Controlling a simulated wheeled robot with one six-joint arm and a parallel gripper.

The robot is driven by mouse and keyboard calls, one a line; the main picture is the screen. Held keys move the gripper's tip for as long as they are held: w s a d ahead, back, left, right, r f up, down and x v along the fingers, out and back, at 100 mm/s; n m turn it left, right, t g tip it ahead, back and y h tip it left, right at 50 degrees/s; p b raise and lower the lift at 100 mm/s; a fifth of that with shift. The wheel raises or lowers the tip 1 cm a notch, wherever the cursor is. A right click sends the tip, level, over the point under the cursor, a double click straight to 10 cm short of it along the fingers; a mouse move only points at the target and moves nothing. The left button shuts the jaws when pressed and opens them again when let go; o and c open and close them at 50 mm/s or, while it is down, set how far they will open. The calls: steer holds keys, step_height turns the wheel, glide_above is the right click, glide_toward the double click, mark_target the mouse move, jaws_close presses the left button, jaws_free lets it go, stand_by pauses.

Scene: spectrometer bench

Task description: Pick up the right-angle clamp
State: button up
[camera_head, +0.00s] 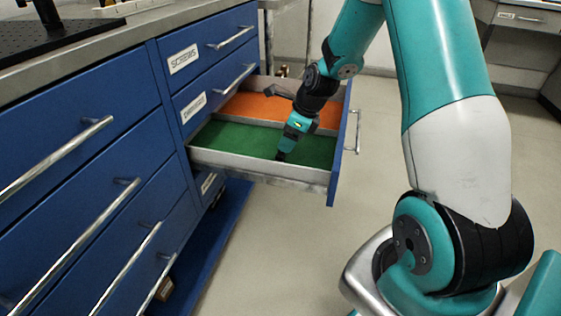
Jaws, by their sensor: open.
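My gripper (281,156) reaches down into an open drawer (262,171), over its green-lined near section. The jaws are open, and their dark tips are small and low, close to the green lining. I cannot make out a right-angle clamp for certain; it may be hidden behind my gripper or be too small to tell from the dark fingertips. I cannot tell whether the tips touch anything.
The drawer's far section has an orange lining (262,107). Its front panel and handle (353,131) stick out to the right. The blue cabinet (75,150) with several closed, handled drawers fills the left. Open floor (290,255) lies in front.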

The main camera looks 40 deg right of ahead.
mark_target(281, 153)
steer(key=b+x, duration=0.2)
steer(key=x, duration=0.4)
steer(key=shift+w, duration=0.1)
steer(key=c, duration=1)
steer(key=shift+r, duration=0.15)
